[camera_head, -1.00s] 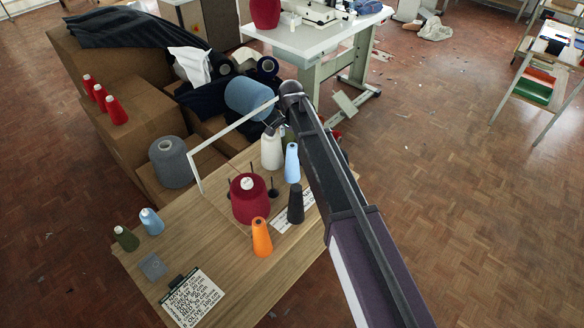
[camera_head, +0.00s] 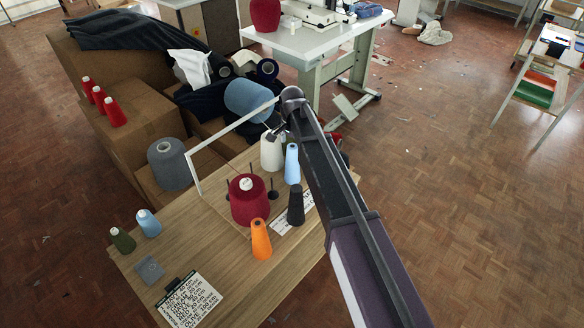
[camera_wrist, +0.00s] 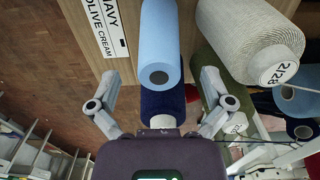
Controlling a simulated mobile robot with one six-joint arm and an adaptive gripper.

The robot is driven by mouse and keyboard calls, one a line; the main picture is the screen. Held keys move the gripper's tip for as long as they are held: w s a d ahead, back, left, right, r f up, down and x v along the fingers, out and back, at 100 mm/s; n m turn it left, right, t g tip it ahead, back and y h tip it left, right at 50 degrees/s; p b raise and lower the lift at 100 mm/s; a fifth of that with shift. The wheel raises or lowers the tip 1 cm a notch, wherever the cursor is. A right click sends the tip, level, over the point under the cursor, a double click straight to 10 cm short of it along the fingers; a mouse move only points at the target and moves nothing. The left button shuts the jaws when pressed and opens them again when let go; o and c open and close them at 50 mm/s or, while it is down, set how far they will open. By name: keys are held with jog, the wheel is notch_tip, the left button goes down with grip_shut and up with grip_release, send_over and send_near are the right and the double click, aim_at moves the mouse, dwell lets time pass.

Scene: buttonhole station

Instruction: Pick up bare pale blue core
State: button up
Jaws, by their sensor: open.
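The bare pale blue core (camera_head: 292,163) stands upright on the wooden table, right of the cream cone (camera_head: 271,150). In the wrist view the core (camera_wrist: 160,45) is seen from above, with a dark hole in its tip. My gripper (camera_wrist: 160,80) is open, with one finger on each side of the core's line and nothing gripped. In the head view my gripper (camera_head: 277,130) is partly hidden by my arm, close above the cream cone and core. A second pale blue cone (camera_head: 148,224), with a white top, stands at the table's left.
The cream cone (camera_wrist: 250,45) is close on the core's right in the wrist view. A navy cone (camera_wrist: 163,103) with a white tip lies below the core there. Maroon (camera_head: 249,203), orange (camera_head: 261,240) and dark grey (camera_head: 296,206) cones stand nearby. A white frame (camera_head: 225,132) rises behind.

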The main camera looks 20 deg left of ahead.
aim_at(292, 164)
jog(key=shift+f+b, duration=1.4)
jog(key=shift+f, duration=0.3)
jog(key=c, duration=1)
